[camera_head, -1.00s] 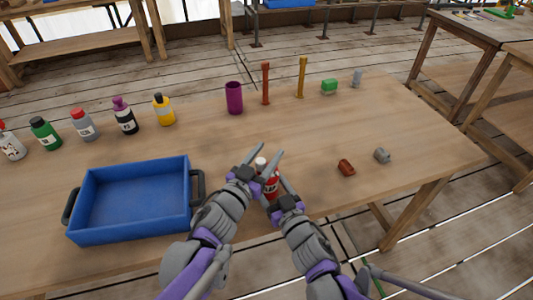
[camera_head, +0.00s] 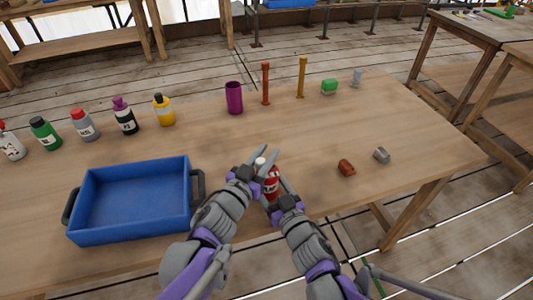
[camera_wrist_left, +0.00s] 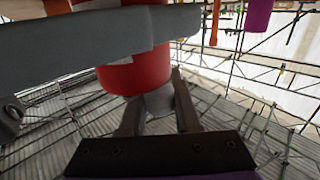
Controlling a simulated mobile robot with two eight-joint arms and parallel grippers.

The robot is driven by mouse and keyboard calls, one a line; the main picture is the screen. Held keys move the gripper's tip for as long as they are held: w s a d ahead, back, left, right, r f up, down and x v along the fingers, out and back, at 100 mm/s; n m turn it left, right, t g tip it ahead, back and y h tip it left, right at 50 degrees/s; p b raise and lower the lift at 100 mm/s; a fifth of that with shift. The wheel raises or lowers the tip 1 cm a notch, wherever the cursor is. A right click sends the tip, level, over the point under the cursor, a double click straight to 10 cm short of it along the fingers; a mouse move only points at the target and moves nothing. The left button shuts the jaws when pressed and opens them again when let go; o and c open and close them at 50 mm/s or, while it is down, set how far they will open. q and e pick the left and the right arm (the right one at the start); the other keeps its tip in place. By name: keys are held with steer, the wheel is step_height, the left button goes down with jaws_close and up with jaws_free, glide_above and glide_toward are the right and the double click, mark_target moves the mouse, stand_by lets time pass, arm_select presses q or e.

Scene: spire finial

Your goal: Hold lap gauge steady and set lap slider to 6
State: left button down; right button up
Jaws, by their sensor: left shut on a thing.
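In the left wrist view the red body (camera_wrist_left: 135,72) fills the upper middle, with a grey piece (camera_wrist_left: 158,100) between the fingers. A broad grey bar crosses in front of the red body there. My right gripper (camera_head: 285,184) is close against its right side; its fingers are partly hidden.
A blue tray (camera_head: 76,217) with dark handles lies to the left. Several bottles stand behind it.

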stand_by(0.6)
arm_select(q)
steer(key=d, duration=0.1)
steer(key=w+d, duration=0.1)
steer(key=d, duration=0.1)
steer(key=shift+d, duration=0.2)
steer(key=c, duration=0.6)
jaws_free()
steer(key=shift+s+a, duration=0.1)
steer(key=v, duration=1.2)
